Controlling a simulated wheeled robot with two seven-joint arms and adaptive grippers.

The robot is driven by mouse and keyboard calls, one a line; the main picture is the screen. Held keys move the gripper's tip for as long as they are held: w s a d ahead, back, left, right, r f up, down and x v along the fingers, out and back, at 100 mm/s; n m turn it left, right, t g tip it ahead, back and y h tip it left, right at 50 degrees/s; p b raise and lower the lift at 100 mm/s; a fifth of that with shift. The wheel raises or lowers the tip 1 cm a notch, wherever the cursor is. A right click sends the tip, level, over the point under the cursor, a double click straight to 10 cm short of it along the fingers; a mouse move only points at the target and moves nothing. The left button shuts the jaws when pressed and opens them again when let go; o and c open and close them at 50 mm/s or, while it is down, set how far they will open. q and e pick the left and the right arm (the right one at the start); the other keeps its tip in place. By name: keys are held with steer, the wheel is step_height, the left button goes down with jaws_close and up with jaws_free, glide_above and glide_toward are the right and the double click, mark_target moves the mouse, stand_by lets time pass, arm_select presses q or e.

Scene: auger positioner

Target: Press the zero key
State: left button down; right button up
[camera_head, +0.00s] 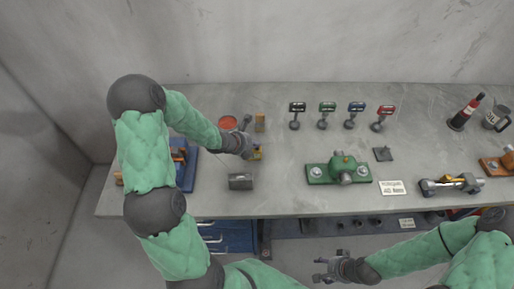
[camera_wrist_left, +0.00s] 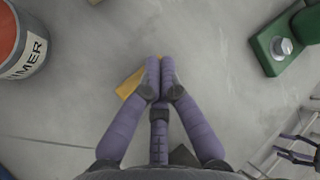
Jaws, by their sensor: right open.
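My left gripper (camera_head: 251,154) is over the left-middle of the bench. In the left wrist view its fingertips (camera_wrist_left: 160,67) are together, with nothing clearly held. A yellow block (camera_head: 257,152) is at the fingertips; it also shows partly behind them in the left wrist view (camera_wrist_left: 128,84). I cannot tell whether they touch it. A dark grey box (camera_head: 240,182) stands nearer the front edge. I cannot make out a zero key or its marking; small devices with black, green, blue and red heads (camera_head: 328,107) stand at the back. My right gripper (camera_head: 328,270) is open, in front of the bench.
A red-topped tin (camera_head: 228,122) and another yellow block (camera_head: 260,122) are close to my left gripper. A blue fixture (camera_head: 187,170) is to its left. A green fixture (camera_head: 318,174), a white sign (camera_head: 393,188) and a metal tool (camera_head: 450,184) are to its right.

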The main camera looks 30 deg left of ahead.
arm_select(q)
steer(key=shift+f+b, duration=0.35)
steer(key=shift+b, duration=0.1)
stand_by(0.8)
steer(key=shift+r, duration=0.1)
steer(key=shift+r+p, duration=0.65)
steer(key=shift+r, duration=0.3)
step_height(320, 180, up, 6)
steer(key=p, duration=0.4)
steer(key=shift+p, duration=0.3)
steer(key=shift+a, duration=0.1)
